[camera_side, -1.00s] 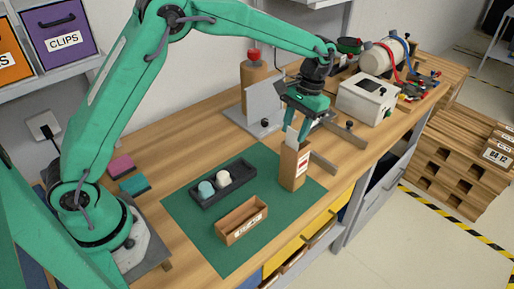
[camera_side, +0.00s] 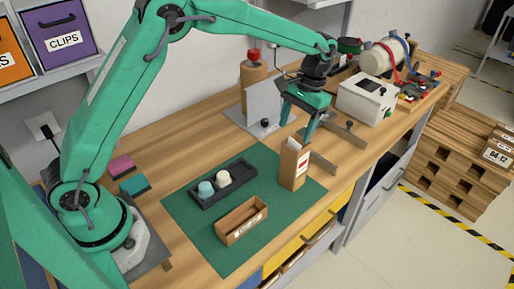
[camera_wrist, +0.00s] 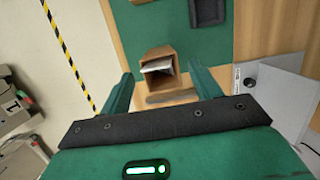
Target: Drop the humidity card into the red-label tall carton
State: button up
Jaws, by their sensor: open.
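The tall carton (camera_side: 292,172) with a red mark on its label stands upright on the right end of the green mat. In the wrist view its open top (camera_wrist: 149,80) faces me. The pale humidity card (camera_wrist: 158,66) shows inside the opening; how deep it sits I cannot tell. My gripper (camera_side: 297,122) is open and empty just above the carton. In the wrist view its two fingers (camera_wrist: 162,84) are spread on either side of the carton, apart from the card.
A low open box (camera_side: 241,222) and a dark tray (camera_side: 212,192) with two small rounded items lie on the mat (camera_side: 190,232). A grey angled metal plate (camera_side: 262,105) stands behind my gripper. A white instrument box (camera_side: 366,98) stands to the right.

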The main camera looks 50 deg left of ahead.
jog(key=v, duration=0.7)
dwell(0.7)
jog(key=s+a+r+t, duration=0.2)
jog(key=s+a+r, duration=0.1)
jog(key=s+r, duration=0.25)
jog(key=s+a+r+t, duration=0.2)
jog(key=s+a+r, duration=0.2)
jog(key=s, duration=0.3)
jog(key=s+a+f+t, duration=0.2)
jog(key=s, duration=0.5)
jog(key=s+a+f+t, duration=0.2)
jog(key=s, duration=0.6)
jog(key=shift+s+f+h, duration=0.25)
jog(key=shift+s+h, duration=0.05)
